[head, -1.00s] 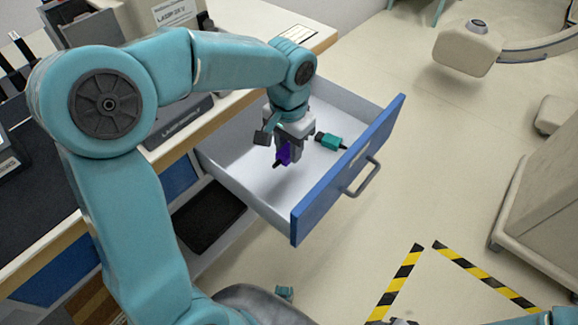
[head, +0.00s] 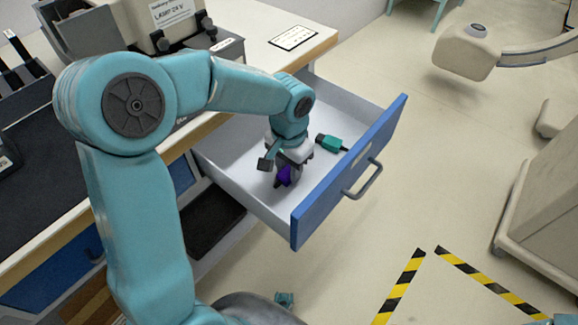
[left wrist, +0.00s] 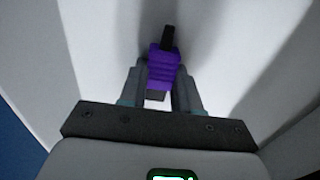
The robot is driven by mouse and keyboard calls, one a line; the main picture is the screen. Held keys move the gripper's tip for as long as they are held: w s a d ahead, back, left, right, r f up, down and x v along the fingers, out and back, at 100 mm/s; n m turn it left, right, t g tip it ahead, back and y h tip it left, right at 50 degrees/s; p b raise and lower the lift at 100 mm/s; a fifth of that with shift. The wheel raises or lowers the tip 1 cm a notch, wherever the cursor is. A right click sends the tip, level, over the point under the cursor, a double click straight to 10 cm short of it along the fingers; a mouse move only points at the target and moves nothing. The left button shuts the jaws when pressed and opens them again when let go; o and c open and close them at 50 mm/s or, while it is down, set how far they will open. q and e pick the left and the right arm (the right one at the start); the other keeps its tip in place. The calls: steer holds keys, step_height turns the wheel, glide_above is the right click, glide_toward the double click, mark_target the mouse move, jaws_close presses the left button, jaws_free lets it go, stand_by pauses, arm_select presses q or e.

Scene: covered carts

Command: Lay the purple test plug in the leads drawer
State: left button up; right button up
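The purple test plug (head: 284,175) is between the fingers of my left gripper (head: 287,172), low inside the open drawer (head: 240,178). In the left wrist view, the purple plug (left wrist: 164,66) sits between both fingers of the left gripper (left wrist: 160,88), its dark tip pointing away from the palm. The fingers look closed on its sides. The white drawer floor is close beneath it; I cannot tell whether the plug touches it. A teal plug (head: 329,143) lies in the drawer near the blue front.
The blue drawer front (head: 350,172) with its grey handle (head: 364,182) bounds the drawer on the right. The counter (head: 260,60) with boxes and a label card (head: 293,37) lies behind. Striped floor tape (head: 485,282) and beige equipment (head: 548,200) stand to the right.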

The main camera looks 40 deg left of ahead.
arm_select(q)
steer(key=o, duration=0.4)
steer(key=shift+r, duration=0.25)
step_height(320, 180, up, 12)
steer(key=p, duration=0.3)
steer(key=shift+r, duration=0.1)
